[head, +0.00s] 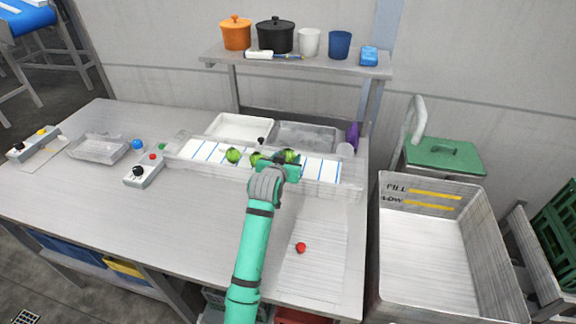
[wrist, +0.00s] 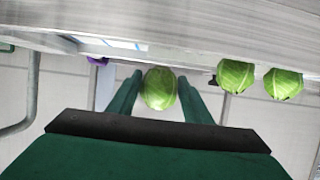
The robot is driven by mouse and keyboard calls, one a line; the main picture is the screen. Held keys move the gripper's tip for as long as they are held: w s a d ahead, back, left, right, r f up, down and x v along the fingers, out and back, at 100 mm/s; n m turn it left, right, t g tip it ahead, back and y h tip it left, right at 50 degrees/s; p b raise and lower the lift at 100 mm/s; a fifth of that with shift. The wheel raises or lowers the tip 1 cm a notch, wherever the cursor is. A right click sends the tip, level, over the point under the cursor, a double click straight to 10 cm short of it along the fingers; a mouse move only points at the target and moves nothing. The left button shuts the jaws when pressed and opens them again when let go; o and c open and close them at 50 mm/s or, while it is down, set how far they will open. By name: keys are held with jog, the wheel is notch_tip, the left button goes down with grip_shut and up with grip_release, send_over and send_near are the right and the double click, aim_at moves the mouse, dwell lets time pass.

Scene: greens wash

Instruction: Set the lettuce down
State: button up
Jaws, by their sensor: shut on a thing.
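My gripper (wrist: 160,84) is shut on a round green lettuce (wrist: 160,88), one finger on each side of it. In the head view this lettuce (head: 291,155) shows partly behind my gripper (head: 287,163), over the long pale trough (head: 330,188) with blue cross lines. Two more lettuces, a left one (head: 233,155) and a middle one (head: 256,158), stand to its left along the trough. In the wrist view they show to the right (wrist: 236,76) (wrist: 283,84). I cannot tell whether the held lettuce touches the trough floor.
Behind the trough are a white tray (head: 240,128) and a grey tray (head: 307,137). A purple thing (head: 352,136) stands at the right end. A red ball (head: 301,247) lies on a ribbed board (head: 318,265). A large bin (head: 425,260) stands right of the table.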

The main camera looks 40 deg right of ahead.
jog(key=shift+w+f, duration=0.15)
jog(key=shift+w, duration=0.05)
jog(key=f, duration=0.3)
jog(key=shift+w+d, duration=0.2)
jog(key=shift+w+a+f, duration=0.1)
jog(key=shift+f, duration=0.1)
jog(key=shift+a, duration=0.3)
jog(key=shift+d, duration=0.25)
jog(key=o, duration=1.1)
jog(key=shift+s+d, duration=0.35)
jog(key=shift+s, duration=0.05)
jog(key=shift+w+a, duration=0.1)
jog(key=shift+a, duration=0.05)
jog(key=shift+a, duration=0.1)
